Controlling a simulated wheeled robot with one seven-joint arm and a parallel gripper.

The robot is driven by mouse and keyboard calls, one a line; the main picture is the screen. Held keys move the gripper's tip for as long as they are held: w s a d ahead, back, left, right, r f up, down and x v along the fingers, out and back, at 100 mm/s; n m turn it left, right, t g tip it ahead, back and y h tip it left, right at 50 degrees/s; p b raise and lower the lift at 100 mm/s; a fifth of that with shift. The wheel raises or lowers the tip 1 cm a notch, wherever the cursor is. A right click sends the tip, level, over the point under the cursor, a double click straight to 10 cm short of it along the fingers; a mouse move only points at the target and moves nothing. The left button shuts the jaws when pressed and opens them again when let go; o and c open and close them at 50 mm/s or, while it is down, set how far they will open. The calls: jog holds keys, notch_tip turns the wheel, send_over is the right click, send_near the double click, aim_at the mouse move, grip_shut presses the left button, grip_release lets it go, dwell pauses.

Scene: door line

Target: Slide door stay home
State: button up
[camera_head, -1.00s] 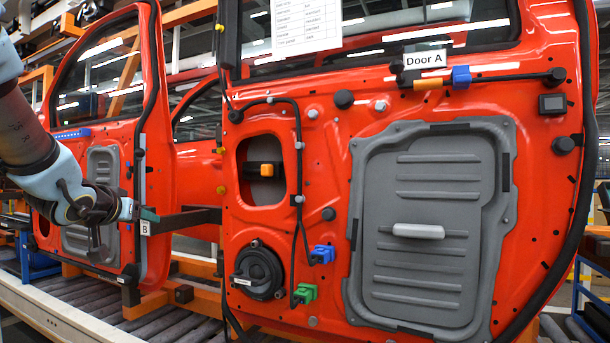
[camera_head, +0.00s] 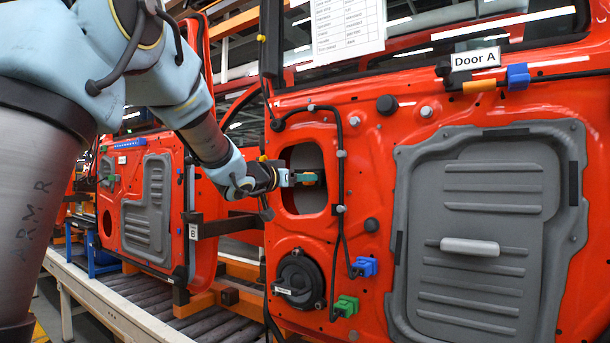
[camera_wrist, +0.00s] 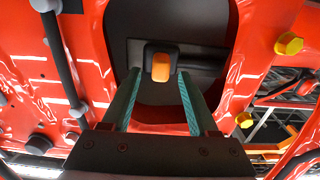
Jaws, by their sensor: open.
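The red door labelled Door A (camera_head: 365,225) stands upright in front of me. In its oval opening is a black block with an orange front (camera_wrist: 160,66), set on a dark plate. I take this block to be the door stay, but no label shows it. My gripper (camera_wrist: 159,78) is open, its green fingers pointing at the opening. In the wrist view the block lies between and just beyond the fingertips; I cannot tell whether they touch it. In the head view my gripper (camera_head: 308,178) reaches the opening from the left and mostly hides the block.
A second red door (camera_head: 112,205), labelled B, stands to the left. A black bar (camera_head: 225,225) spans the gap between the doors. Black cable (camera_head: 342,170) runs right of the opening. A round speaker (camera_head: 299,280) sits below; a grey panel (camera_head: 490,220) is at right.

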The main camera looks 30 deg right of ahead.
jog(key=shift+x, duration=1.1)
grip_shut()
jog(key=shift+a, duration=0.1)
dwell(0.6)
